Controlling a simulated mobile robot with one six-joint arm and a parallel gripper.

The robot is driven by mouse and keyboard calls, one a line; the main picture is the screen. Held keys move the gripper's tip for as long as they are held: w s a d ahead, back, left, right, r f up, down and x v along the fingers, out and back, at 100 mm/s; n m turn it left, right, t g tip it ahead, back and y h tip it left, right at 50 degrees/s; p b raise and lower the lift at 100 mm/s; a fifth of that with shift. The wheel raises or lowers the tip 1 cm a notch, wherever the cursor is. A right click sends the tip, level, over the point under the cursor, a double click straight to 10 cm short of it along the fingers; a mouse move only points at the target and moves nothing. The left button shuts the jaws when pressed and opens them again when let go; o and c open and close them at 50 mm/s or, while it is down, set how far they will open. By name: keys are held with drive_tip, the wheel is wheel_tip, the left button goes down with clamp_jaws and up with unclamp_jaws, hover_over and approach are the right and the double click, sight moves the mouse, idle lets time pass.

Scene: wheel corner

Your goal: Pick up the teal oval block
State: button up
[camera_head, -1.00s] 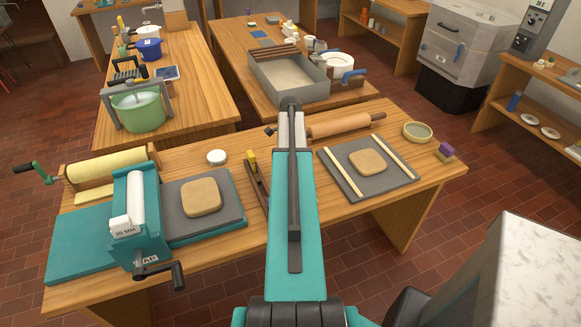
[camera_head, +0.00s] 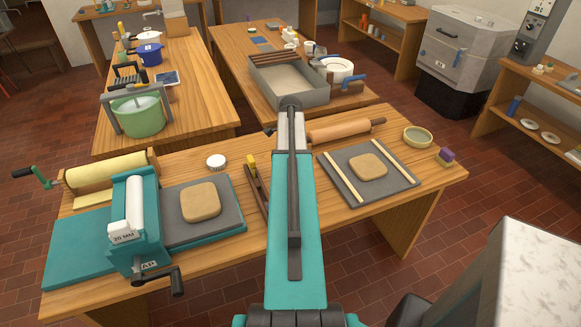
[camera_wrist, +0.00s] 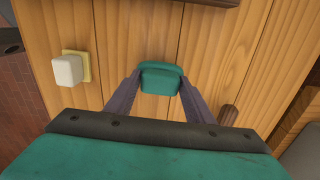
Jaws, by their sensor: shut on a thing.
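The teal oval block (camera_wrist: 160,78) shows in the wrist view, between the two fingertips of my gripper (camera_wrist: 159,84). The dark fingers are closed on its left and right sides. Wooden boards lie behind the block; I cannot tell how far it is above them. In the head view my teal arm reaches over the near table, and it hides the gripper and the block.
The near wooden table (camera_head: 350,212) bears a slab roller (camera_head: 138,222), a slab of clay (camera_head: 201,202) on a grey board, a rolling pin (camera_head: 340,132) and a second clay slab (camera_head: 368,167). A whitish block on a yellow base (camera_wrist: 68,70) is left of my gripper.

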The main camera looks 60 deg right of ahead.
drive_tip(key=shift+r+b, duration=1)
drive_tip(key=shift+r, duration=3.05)
